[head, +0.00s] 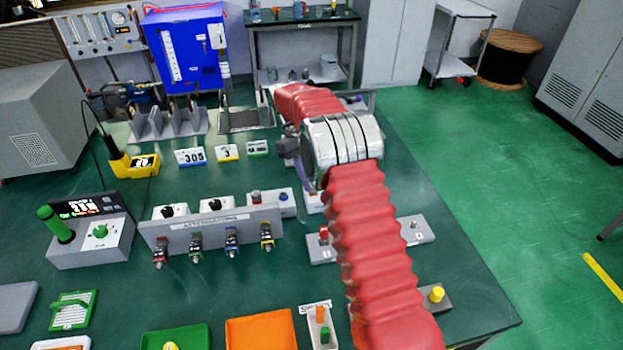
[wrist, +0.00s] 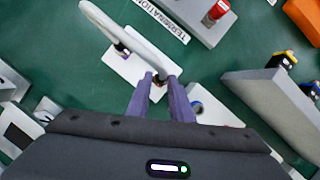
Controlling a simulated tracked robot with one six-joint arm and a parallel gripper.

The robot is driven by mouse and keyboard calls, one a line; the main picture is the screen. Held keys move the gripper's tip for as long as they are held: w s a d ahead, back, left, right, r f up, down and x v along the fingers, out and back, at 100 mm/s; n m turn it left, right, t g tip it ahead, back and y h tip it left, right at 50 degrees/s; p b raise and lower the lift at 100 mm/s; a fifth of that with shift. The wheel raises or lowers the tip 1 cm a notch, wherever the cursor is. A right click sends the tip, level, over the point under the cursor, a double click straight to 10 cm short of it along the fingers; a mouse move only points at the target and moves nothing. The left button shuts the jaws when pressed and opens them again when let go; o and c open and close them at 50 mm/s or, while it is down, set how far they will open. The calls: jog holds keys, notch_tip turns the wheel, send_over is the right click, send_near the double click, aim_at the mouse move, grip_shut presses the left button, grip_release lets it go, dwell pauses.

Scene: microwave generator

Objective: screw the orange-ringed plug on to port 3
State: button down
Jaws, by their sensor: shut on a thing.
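My gripper (wrist: 160,80) is shut, its two purple fingers close together over a white plate beside the TERMINATION label. The orange-ringed plug (wrist: 156,92) is at the fingertips, mostly hidden, with only a small orange-brown spot showing between the fingers. I cannot tell whether it touches a port. In the head view my gripper (head: 296,158) is largely hidden behind my red-sleeved arm, left of the wrist. I cannot pick out port 3 by any marking.
The white plate (wrist: 113,66) bears a dark fitting. A grey panel (head: 215,228) with several coloured connectors stands left of my arm. Red-knobbed (head: 323,233) and yellow-knobbed (head: 437,294) blocks sit near my arm. Bare green tabletop (head: 455,245) lies to the right.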

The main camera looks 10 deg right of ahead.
jog(key=shift+r+n+t, duration=0.1)
jog(key=shift+n+t, duration=0.2)
jog(key=shift+n, duration=0.5)
jog(key=shift+a, duration=0.1)
jog(key=c, duration=1.6)
grip_release()
jog(key=shift+o, duration=0.2)
jog(key=shift+h, duration=0.3)
jog(key=v, duration=1.3)
jog(key=shift+r, duration=0.2)
jog(key=shift+w, duration=0.1)
